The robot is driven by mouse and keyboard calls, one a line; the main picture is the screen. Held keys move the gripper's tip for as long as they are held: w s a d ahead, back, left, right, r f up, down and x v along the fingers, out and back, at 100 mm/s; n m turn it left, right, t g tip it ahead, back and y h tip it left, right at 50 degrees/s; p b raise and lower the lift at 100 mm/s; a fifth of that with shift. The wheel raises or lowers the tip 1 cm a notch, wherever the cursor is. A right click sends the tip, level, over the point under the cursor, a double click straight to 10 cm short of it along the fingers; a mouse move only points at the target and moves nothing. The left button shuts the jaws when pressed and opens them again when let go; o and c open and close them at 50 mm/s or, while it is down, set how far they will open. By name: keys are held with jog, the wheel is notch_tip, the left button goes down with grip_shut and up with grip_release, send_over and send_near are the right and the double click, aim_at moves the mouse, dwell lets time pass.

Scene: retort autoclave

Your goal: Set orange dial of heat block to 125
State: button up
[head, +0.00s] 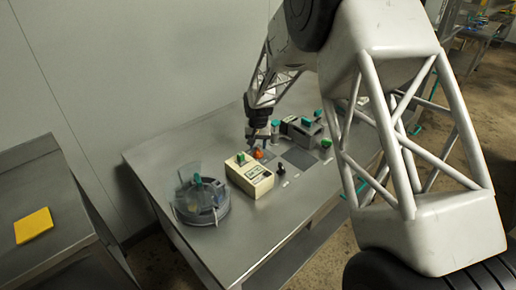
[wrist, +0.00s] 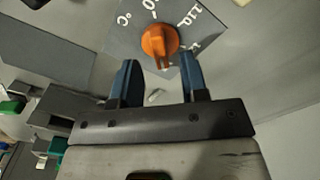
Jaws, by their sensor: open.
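The orange dial (wrist: 157,40) sits on a grey square face plate (wrist: 122,42) with white markings; "110" and "°C" are readable and other marks are partly cut off or hidden. The dial's narrow ridge points toward the bottom of the wrist view, between my fingers. My gripper (wrist: 159,63) is open, with one blue finger at each side just short of the dial, and no contact is clear. In the head view my gripper (head: 262,140) is right above the orange dial (head: 258,154). The heat block's body is hard to make out there.
Grey devices (head: 303,130) with green parts stand to the right. The front left tabletop (head: 240,235) is clear.

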aim_at(258, 150)
jog(key=shift+r, duration=2.55)
jog(key=shift+s+d+r, duration=0.15)
jog(key=shift+r, duration=0.1)
jog(key=s+d+r+t, duration=0.1)
jog(key=s+d+r, duration=0.6)
jog(key=s+r, duration=0.35)
jog(key=s+d+r, duration=0.7)
jog(key=s+r, duration=0.2)
jog(key=s, duration=0.2)
jog(key=s+d+r, duration=0.1)
jog(key=s+d, duration=0.2)
jog(key=s, duration=1.1)
jog(key=s+d+r+t, duration=0.1)
jog(key=s+d, duration=0.3)
jog(key=s, duration=1)
jog(key=shift+d+t, duration=0.15)
jog(key=shift+t, duration=0.15)
